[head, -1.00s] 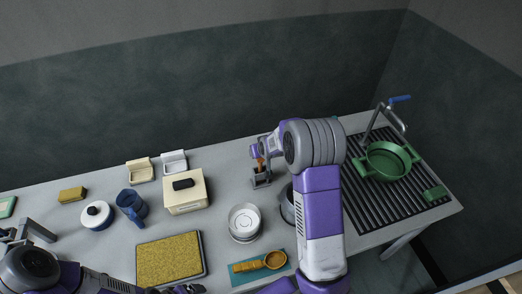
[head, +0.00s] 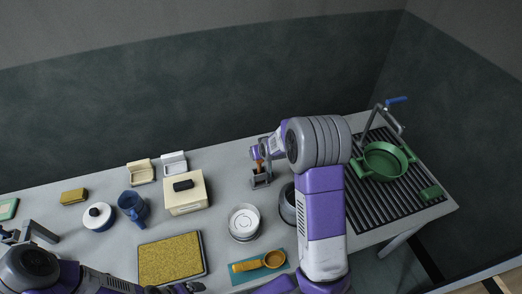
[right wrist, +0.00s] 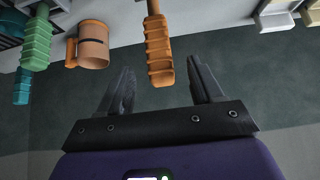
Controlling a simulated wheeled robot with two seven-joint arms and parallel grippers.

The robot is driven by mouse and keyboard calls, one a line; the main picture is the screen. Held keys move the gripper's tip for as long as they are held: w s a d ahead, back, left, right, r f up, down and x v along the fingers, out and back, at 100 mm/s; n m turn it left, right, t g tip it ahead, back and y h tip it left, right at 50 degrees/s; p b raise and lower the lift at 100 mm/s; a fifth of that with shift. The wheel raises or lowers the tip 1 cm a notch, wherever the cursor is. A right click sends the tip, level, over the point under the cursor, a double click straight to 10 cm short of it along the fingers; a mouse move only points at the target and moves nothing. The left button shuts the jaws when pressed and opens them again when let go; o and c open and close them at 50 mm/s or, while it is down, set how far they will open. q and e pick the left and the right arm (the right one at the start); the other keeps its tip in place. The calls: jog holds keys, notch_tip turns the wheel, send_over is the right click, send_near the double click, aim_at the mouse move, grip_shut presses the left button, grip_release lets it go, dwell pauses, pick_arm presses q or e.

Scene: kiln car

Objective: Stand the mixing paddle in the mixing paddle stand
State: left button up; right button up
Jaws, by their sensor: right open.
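The mixing paddle shows as an orange-brown handle (head: 259,165) standing up at the grey stand (head: 261,181) on the table; its lower end is hidden, so how deep it sits I cannot tell. The ridged orange handle (right wrist: 159,50) also shows in the right wrist view, in front of the fingertips and lying between their lines. My right gripper (right wrist: 158,75) is open, with nothing between its fingers, and apart from the handle. In the head view it is mostly hidden by its own arm. My left gripper (head: 183,288) is at the bottom edge, partly cut off.
A white round dish (head: 243,222) and a grey pot (head: 287,206), partly behind my right arm, stand near the stand. A cream box (head: 185,194) is to its left. A green pan (head: 386,160) sits on a slatted rack at right. The wrist view shows a tan mug (right wrist: 93,45) and green handle (right wrist: 36,42).

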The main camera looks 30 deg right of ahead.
jog(key=shift+p+v, duration=1.45)
jog(key=shift+v, duration=0.8)
jog(key=p+v, duration=0.2)
jog(key=v, duration=0.5)
jog(key=shift+s+r, duration=0.2)
